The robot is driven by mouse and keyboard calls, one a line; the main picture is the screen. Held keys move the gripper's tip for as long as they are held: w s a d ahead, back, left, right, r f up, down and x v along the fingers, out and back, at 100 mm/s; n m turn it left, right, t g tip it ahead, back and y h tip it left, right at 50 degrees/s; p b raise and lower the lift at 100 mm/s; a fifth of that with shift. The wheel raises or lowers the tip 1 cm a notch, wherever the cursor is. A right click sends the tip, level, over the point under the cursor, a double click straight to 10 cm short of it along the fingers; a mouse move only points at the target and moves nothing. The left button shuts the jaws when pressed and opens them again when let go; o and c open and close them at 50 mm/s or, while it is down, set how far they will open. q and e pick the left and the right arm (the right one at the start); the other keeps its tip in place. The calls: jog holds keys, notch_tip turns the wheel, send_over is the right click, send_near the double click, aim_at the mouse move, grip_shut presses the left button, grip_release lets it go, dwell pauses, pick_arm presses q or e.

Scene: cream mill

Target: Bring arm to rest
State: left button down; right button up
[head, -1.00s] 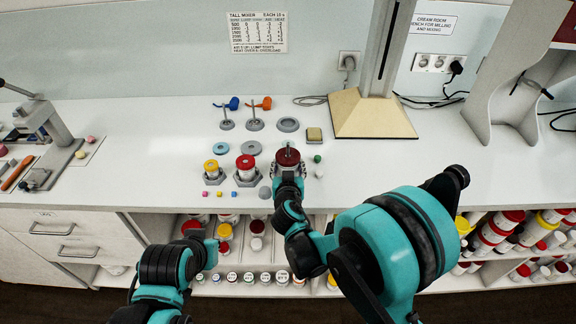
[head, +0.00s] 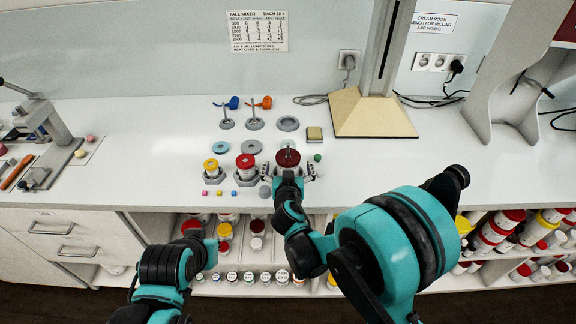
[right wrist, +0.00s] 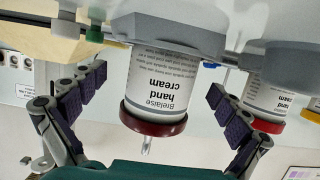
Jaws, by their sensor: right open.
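My right gripper (head: 288,175) is at the front of the bench, at the jar with the dark red lid (head: 288,157). In the right wrist view its two fingers (right wrist: 152,118) stand apart on either side of the white hand cream jar (right wrist: 158,85), with a visible gap on both sides. The jar sits in a grey holder (right wrist: 180,38). A clear stem sticks out of its lid. My left arm is low at the front left in the head view, below the bench edge; its gripper's fingers cannot be made out.
A red-lidded jar (head: 246,162) and a yellow-lidded jar (head: 211,166) stand left of the right gripper. Small coloured cubes lie in front of them. A tall mixer post on a beige base (head: 372,115) stands behind right. The bench right of the gripper is largely clear.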

jog(key=shift+r+p+v, duration=0.2)
jog(key=shift+p+v, duration=0.15)
jog(key=shift+v, duration=1.05)
jog(key=shift+r+p+v, duration=0.15)
jog(key=shift+p+v, duration=0.15)
jog(key=shift+v, duration=1.05)
jog(key=shift+r+p+v, duration=0.2)
jog(key=shift+p+v, duration=0.15)
jog(key=shift+v, duration=1.05)
jog(key=shift+w, duration=0.15)
jog(key=s+d+r+g+h, duration=0.1)
jog(key=s+d+g, duration=0.2)
jog(key=s+d, duration=0.45)
jog(key=s+d+r+g+h, duration=0.1)
jog(key=s+d+g, duration=0.25)
jog(key=d, duration=0.65)
jog(key=s+y, duration=0.2)
jog(key=s, duration=0.7)
jog(key=shift+s+d+f+g, duration=0.2)
jog(key=shift+s+f+g, duration=0.1)
jog(key=shift+g, duration=0.15)
